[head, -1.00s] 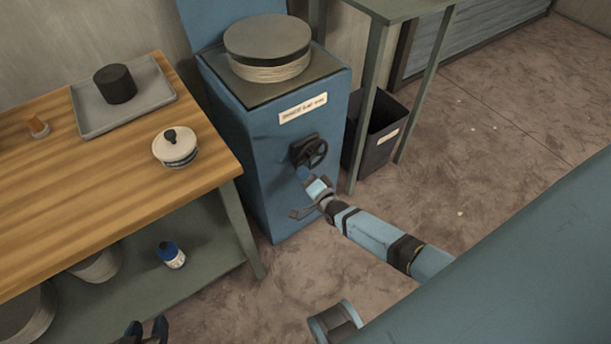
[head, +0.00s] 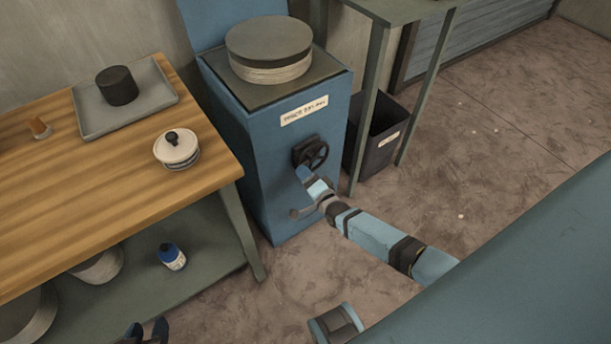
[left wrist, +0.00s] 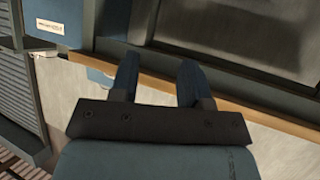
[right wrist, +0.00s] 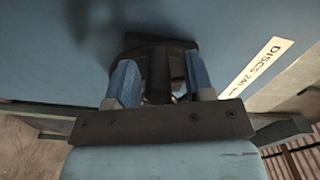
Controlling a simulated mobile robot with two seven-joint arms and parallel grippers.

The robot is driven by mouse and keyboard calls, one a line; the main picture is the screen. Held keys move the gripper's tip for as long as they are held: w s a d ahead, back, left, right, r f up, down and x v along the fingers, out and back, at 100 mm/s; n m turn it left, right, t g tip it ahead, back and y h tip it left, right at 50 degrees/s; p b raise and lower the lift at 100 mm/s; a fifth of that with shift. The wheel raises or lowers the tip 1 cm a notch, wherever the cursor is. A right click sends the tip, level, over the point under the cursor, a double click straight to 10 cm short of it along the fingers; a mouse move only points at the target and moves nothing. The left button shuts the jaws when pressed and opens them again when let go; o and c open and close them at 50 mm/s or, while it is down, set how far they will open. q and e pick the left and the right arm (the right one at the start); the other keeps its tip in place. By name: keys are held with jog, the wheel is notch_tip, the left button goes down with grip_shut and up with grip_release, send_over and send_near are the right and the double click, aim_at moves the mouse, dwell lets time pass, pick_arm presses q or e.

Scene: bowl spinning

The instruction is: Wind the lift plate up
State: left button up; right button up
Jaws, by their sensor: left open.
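A blue cabinet (head: 290,145) has a dark handwheel (head: 313,153) on its front. The handwheel also shows in the right wrist view (right wrist: 158,50), with a dark handle (right wrist: 158,78) sticking out towards me. My right gripper (head: 301,192) is at the handwheel; in the right wrist view its fingers (right wrist: 160,86) stand open on either side of the handle, with gaps visible. A stack of pale discs under a grey round top (head: 268,40) sits on the cabinet. I cannot make out the lift plate itself. My left gripper (head: 147,331) is open and empty at the bottom left.
A wooden table (head: 90,200) stands left, with a grey tray (head: 150,98), dark cylinder (head: 117,85) and lidded pot (head: 177,148). A blue-capped bottle (head: 172,257) is on its lower shelf. A dark bin (head: 375,150) stands right of the cabinet.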

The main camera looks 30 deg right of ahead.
jog(key=shift+s, duration=0.1)
pick_arm(q)
jog(key=shift+s+a+p, duration=0.1)
jog(key=shift+a+p, duration=0.1)
jog(key=shift+p, duration=0.8)
pick_arm(e)
jog(key=s+d, duration=0.1)
jog(key=s, duration=1.2)
jog(key=shift+s, duration=0.3)
pick_arm(q)
jog(key=shift+r, duration=0.1)
